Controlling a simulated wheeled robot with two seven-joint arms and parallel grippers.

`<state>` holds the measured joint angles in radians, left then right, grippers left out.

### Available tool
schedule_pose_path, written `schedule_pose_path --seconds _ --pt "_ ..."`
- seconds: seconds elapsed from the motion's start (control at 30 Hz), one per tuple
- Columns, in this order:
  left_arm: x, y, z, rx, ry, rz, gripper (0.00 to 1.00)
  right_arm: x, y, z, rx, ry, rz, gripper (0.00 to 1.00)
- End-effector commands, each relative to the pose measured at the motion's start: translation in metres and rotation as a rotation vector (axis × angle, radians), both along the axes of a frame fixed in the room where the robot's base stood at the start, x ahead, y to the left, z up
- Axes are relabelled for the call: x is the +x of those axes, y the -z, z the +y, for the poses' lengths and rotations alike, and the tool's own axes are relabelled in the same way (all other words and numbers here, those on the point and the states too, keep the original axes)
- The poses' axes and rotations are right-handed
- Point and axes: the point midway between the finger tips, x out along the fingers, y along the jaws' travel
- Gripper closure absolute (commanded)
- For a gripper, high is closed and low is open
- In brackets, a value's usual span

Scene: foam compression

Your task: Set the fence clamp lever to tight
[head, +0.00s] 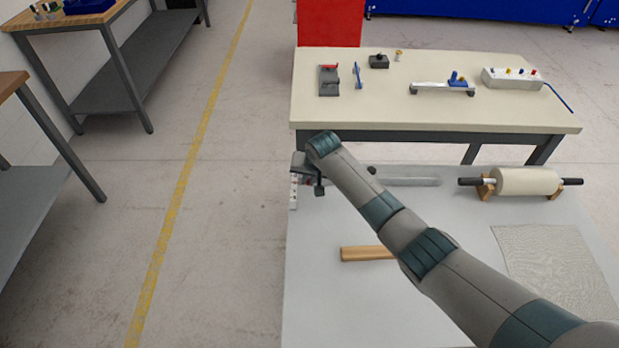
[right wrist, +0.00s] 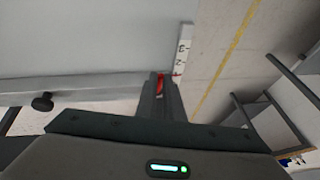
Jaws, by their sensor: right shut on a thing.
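The fence (head: 412,182) is a long grey bar lying across the far part of the light grey table. It also shows in the right wrist view (right wrist: 85,90), with a black knob (right wrist: 42,102) on it. The red clamp lever (right wrist: 160,82) is at the fence's end by the ruler, between the fingertips of my right gripper (right wrist: 161,92). The right gripper is shut on it. In the head view this gripper (head: 308,174) is at the table's far left corner, and my forearm and wrist hide part of the clamp. The lever's exact angle is hard to tell. My left gripper is not in view.
A ruler strip (head: 293,190) runs along the left edge of the table (head: 320,310). A wooden bar (head: 365,253) lies under my right arm. A cream roll (head: 527,181) on wooden supports and a mesh sheet (head: 555,268) are at right. A cream bench (head: 430,115) stands behind.

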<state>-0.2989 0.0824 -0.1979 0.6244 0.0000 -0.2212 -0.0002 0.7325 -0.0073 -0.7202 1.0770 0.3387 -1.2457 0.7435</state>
Motion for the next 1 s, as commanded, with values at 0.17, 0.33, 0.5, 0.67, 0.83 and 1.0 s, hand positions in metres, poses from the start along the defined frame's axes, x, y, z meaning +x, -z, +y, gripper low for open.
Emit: schedule_pose_path --seconds 0.17,0.33,0.5,0.67,0.83,1.0 --pt "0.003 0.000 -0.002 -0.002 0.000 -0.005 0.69 0.000 0.000 0.000 0.000 0.000 -0.001 0.74" --pt "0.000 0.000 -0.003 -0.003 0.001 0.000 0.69 0.000 0.000 0.000 0.000 -0.001 0.000 0.74" --pt "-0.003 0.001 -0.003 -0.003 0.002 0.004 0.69 0.000 -0.002 0.000 0.000 -0.001 -0.001 0.74" --pt "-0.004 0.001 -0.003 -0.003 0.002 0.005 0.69 -0.003 -0.008 -0.001 0.000 -0.001 -0.001 0.74" --pt "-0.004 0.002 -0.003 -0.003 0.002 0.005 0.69 -0.010 -0.023 -0.004 0.001 -0.001 -0.001 0.74" --pt "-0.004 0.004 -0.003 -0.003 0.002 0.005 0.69 -0.019 -0.046 -0.007 0.002 -0.001 -0.003 0.74"
